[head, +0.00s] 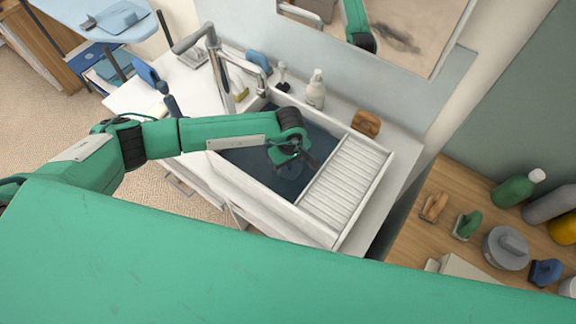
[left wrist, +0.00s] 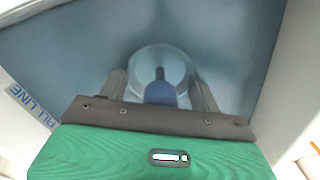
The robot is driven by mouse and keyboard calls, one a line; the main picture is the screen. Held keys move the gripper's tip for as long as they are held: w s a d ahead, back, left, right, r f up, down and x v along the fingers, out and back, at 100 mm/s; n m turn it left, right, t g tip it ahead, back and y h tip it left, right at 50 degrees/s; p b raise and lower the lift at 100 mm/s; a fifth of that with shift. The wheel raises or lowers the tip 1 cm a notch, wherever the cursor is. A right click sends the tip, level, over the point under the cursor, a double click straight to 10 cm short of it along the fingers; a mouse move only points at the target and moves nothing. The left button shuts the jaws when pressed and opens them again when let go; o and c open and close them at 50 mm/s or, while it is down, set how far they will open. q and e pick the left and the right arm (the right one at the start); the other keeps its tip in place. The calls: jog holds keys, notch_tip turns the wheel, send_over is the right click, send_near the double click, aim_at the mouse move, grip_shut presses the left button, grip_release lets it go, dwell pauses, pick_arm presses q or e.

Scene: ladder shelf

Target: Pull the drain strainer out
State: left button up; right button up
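The drain strainer (left wrist: 160,92) shows in the left wrist view as a blue piece with a thin dark stem, over the pale round drain (left wrist: 178,62) in the sink floor. My left gripper (left wrist: 160,88) is open, with one finger on each side of the strainer and a visible gap on both sides. In the head view my left gripper (head: 292,160) reaches down into the dark blue sink basin (head: 250,163), and the strainer is hidden or too small to make out there. My right gripper is not in view.
A white ribbed drainboard (head: 345,182) covers the basin's right part. A tap (head: 213,65) stands at its left back. A soap bottle (head: 316,90) and a brown brush (head: 366,123) stand along the back rim. A wooden counter with several items is at the right.

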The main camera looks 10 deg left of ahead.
pick_arm(q)
jog(key=shift+c, duration=0.9)
jog(key=shift+r, duration=0.1)
jog(key=shift+r, duration=0.5)
jog(key=shift+r, duration=0.1)
jog(key=shift+r+p, duration=0.9)
jog(key=shift+r, duration=0.7)
jog(key=shift+r+p, duration=1.2)
jog(key=shift+r, duration=1.65)
